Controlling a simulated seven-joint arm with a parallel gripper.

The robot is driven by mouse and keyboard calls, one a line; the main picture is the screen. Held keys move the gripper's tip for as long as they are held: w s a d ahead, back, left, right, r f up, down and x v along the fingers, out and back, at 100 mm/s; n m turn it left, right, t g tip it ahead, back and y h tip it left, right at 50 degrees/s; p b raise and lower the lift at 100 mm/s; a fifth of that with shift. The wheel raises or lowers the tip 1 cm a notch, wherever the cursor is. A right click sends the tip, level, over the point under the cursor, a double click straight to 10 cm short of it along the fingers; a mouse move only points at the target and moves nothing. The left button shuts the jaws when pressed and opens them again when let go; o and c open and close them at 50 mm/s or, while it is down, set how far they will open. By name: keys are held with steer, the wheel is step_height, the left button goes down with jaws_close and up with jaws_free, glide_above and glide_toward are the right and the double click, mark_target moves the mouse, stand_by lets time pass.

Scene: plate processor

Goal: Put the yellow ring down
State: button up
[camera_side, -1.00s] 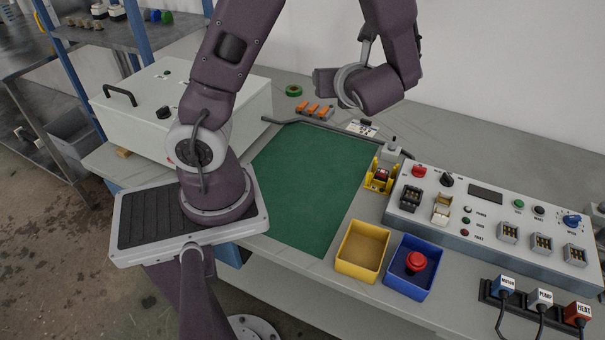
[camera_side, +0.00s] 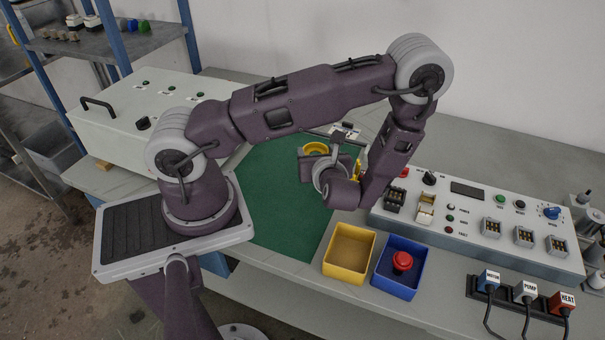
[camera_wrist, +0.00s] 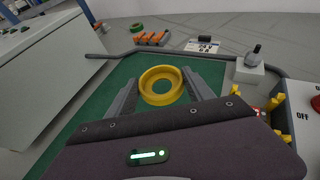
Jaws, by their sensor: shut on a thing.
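The yellow ring (camera_wrist: 161,85) sits between the two fingers of my gripper (camera_wrist: 160,90) in the wrist view.
A yellow bin (camera_side: 349,253) and a blue bin (camera_side: 398,268) with a red button stand at the front. The control panel (camera_side: 470,218) is at the right. A grey box with a lever (camera_wrist: 250,70) stands beyond the mat. Orange pieces (camera_wrist: 152,39) lie at the back. The near mat is clear.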

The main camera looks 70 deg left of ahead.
step_height(320, 180, down, 6)
steer(key=shift+r, duration=0.1)
steer(key=o, duration=1.3)
